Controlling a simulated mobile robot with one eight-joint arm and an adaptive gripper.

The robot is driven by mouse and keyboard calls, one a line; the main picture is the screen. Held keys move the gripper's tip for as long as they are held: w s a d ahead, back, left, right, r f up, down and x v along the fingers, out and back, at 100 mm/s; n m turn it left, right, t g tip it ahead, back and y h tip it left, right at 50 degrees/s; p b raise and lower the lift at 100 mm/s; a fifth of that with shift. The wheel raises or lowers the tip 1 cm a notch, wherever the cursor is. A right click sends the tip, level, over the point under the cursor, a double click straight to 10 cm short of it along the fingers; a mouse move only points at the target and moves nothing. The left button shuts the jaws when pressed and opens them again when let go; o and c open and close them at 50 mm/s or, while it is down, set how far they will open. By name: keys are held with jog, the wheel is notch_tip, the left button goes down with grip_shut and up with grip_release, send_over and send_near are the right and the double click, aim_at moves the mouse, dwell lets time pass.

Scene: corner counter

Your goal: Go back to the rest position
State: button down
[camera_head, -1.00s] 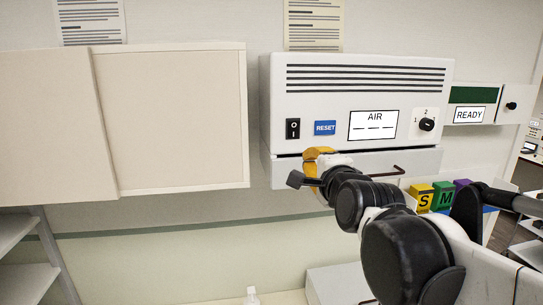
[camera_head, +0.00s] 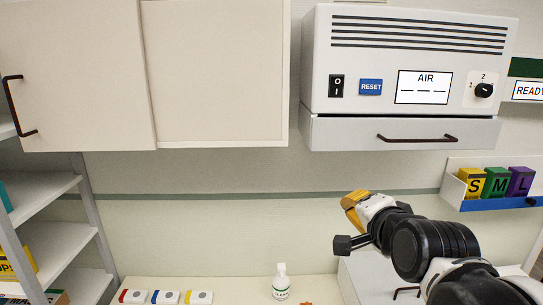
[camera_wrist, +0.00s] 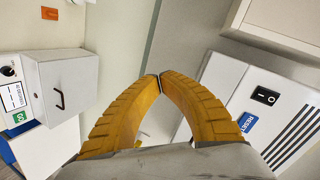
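My gripper (camera_head: 349,212) has yellow fingers and hangs in the air in front of the wall, below the white AIR unit (camera_head: 318,65) and above the counter. In the wrist view the two yellow fingertips (camera_wrist: 160,78) meet, with nothing held between them. The AIR unit shows a display with dashes, a blue RESET button, a black rocker switch and a knob. Its drawer (camera_head: 350,134) below is shut.
A white bottle (camera_head: 281,284) and several small coloured-edge blocks (camera_head: 163,297) stand on the counter. A wall rack (camera_head: 480,206) holds S, M and L boxes at the right. A sliding-door cabinet (camera_head: 215,75) hangs at upper left, shelves (camera_head: 50,190) below it.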

jog(key=s+f+n+g+b, duration=0.2)
jog(key=s+f+n+b, duration=0.2)
jog(key=f, duration=1)
jog(key=s+f+n+g+b, duration=0.2)
jog(key=s+f+n+b, duration=0.2)
jog(key=f+b, duration=0.7)
jog(key=s+f+n+g+b, duration=0.2)
jog(key=s+f+b, duration=0.6)
jog(key=f, duration=1)
jog(key=shift+d+n+g, duration=0.2)
jog(key=shift+n+g, duration=0.2)
jog(key=shift+n, duration=0.8)
